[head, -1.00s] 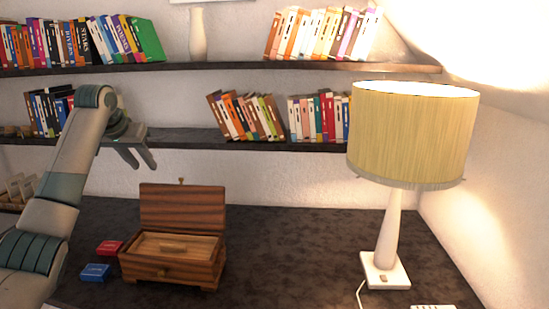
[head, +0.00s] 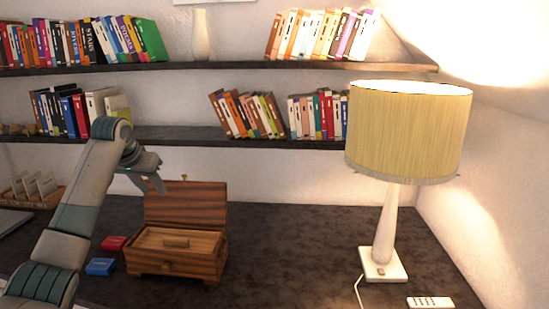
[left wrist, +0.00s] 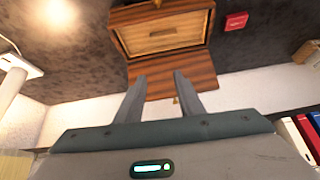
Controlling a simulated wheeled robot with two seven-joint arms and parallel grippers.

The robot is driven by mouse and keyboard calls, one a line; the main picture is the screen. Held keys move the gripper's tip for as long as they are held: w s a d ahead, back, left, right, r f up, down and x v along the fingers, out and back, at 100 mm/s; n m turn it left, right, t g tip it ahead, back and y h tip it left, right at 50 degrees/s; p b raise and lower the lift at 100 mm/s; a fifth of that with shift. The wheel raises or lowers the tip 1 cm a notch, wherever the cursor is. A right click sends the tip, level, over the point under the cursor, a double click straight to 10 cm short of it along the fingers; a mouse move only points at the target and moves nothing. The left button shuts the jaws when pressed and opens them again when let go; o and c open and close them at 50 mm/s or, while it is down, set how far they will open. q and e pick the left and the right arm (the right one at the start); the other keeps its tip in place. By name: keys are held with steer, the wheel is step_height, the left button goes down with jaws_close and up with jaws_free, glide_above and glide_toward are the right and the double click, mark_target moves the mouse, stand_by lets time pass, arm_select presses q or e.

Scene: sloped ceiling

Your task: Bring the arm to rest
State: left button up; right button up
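My left arm comes in from the left in the head view, and its left gripper (head: 157,182) hangs just behind and left of the raised lid of a wooden box. In the left wrist view the two fingers of this gripper (left wrist: 158,88) stand apart with nothing between them. The wooden box (head: 180,262) stands on the dark desk with its lid open; it also shows in the left wrist view (left wrist: 163,40), beyond the fingertips. My right gripper is in neither view.
A red box (head: 114,243) and a blue box (head: 100,266) lie left of the wooden box. A lamp (head: 408,135) stands at the right, near a white power strip (head: 430,302). Shelves (head: 180,134) with books line the wall. The dark desk (head: 300,245) is clear between box and lamp.

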arm_select(q)
steer(key=s+d+f+m+g, duration=0.1)
steer(key=s+d+f, duration=0.2)
steer(key=s+f, duration=0.6)
steer(key=s+d+f, duration=0.4)
steer(key=f, duration=1)
steer(key=s+d+f+m+g, duration=0.1)
steer(key=s+d+f, duration=0.2)
steer(key=s+f, duration=0.6)
steer(key=s+d+f, duration=0.2)
steer(key=s+f, duration=0.3)
steer(key=s, duration=0.4)
steer(key=s+d+f, duration=0.1)
steer(key=s+f, duration=0.5)
steer(key=s, duration=0.2)
steer(key=s+r+n+g, duration=0.1)
steer(key=s, duration=1.9)
step_height(320, 180, down, 28)
steer(key=g, duration=0.1)
steer(key=s+a+f+g+b, duration=0.1)
steer(key=s+a+f, duration=0.2)
steer(key=s+f, duration=1.6)
steer(key=shift+s+a+g, duration=0.15)
steer(key=shift+g, duration=0.15)
